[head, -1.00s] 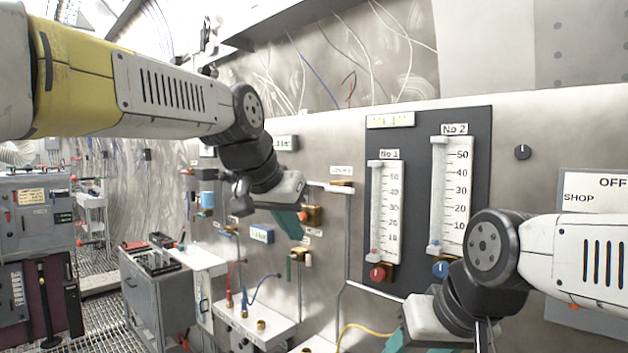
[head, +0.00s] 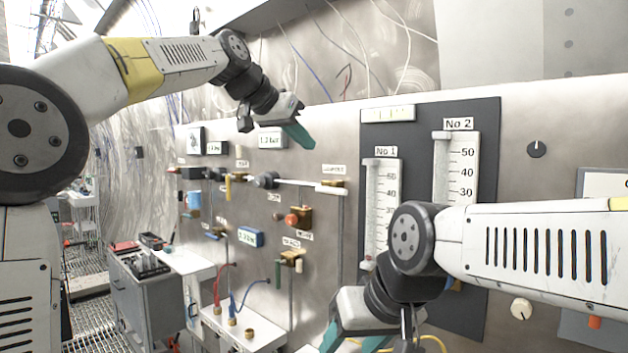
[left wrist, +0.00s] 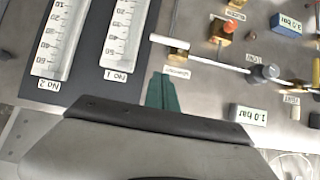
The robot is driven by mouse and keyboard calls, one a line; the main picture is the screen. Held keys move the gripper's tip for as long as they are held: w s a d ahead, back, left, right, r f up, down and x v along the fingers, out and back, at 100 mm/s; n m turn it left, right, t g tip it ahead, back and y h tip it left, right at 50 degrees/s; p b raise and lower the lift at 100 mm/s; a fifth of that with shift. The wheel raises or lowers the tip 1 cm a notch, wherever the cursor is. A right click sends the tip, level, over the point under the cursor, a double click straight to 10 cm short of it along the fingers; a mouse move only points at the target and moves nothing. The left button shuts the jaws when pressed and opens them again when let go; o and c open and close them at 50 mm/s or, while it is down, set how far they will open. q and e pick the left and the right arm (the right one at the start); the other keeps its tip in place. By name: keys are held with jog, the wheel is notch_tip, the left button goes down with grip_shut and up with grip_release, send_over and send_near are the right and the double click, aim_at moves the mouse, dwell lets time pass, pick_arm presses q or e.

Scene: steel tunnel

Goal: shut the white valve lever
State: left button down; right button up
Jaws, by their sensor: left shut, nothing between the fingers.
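A white lever (head: 330,189) sits on a brass valve at the right end of a white horizontal pipe, left of gauge No 1. The lever lies about level, roughly in line with the pipe. In the left wrist view the lever (left wrist: 168,41) shows beyond the fingertips.
The dark gauge board (head: 484,290) is right of the lever, partly behind my right arm. A dark knob on the pipe (head: 266,180), a yellow lever (head: 228,187) and an orange knob (head: 292,219) are nearby. A hose shelf (head: 240,335) juts out below.

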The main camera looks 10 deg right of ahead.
pick_arm(q)
send_over(333, 190)
jog(key=s+a, duration=0.2)
notch_tip(333, 190, down, 6)
jog(key=shift+w+d+f, duration=0.2)
jog(key=shift+f, duration=0.7)
jog(key=shift+w+d+f, duration=0.15)
jog(key=shift+f, duration=0.7)
